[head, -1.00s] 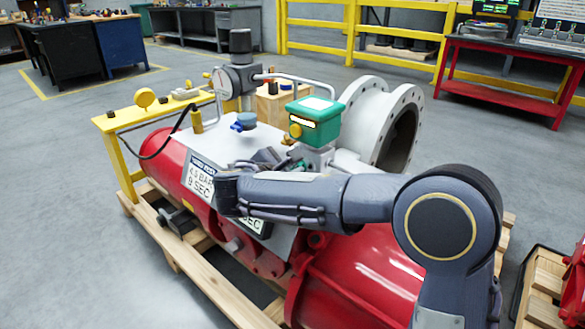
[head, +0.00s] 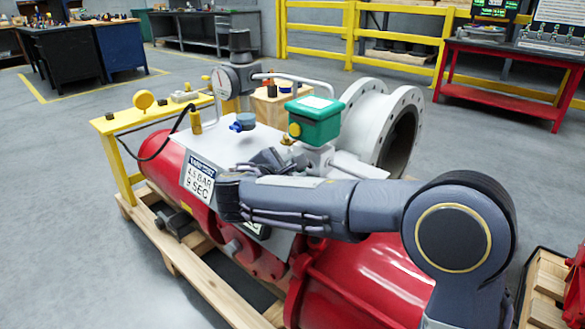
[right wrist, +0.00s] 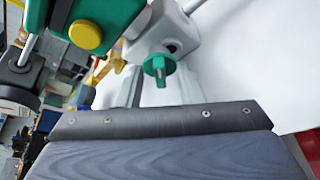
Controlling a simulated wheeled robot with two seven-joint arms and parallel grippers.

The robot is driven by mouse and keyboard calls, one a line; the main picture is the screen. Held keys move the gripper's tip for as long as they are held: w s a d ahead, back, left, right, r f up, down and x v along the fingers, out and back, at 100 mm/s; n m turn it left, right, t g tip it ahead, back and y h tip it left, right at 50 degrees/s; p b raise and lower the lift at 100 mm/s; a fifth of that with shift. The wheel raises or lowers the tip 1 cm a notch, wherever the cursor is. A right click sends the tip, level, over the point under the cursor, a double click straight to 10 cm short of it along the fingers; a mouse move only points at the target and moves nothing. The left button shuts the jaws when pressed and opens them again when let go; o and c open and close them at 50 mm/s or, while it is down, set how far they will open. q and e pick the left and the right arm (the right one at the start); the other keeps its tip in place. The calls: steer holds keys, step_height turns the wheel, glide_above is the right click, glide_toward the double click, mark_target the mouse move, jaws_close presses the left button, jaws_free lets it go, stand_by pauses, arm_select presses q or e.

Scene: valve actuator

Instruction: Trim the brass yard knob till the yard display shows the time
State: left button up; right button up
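A small brass-coloured piece (head: 287,140) shows beside the green-topped actuator box (head: 315,118); I cannot tell if it is the yard knob. A white sign (head: 199,181) on the grey panel reads 4.5 BAR, 9 SEC. A second sign (head: 256,230) is mostly hidden by my right arm, and I cannot identify a yard display. My right gripper (head: 266,160) is over the panel, left of the actuator; its finger opening is unclear. The right wrist view shows a green knob (right wrist: 158,68) below a yellow button (right wrist: 86,34), with no fingertips clear. My left gripper is out of view.
A dial gauge (head: 224,82) and a brass fitting (head: 196,122) stand at the panel's back left. A blue knob (head: 243,122) is on the panel. A large grey flanged pipe (head: 385,120) stands behind. Red cylinders (head: 360,285) lie on a wooden pallet (head: 200,290).

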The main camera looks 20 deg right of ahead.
steer(key=p+v, duration=0.2)
steer(key=v, duration=0.4)
steer(key=shift+s+a+r, duration=0.15)
steer(key=shift+r, duration=0.1)
steer(key=shift+s+a, duration=0.35)
steer(key=shift+s, duration=0.15)
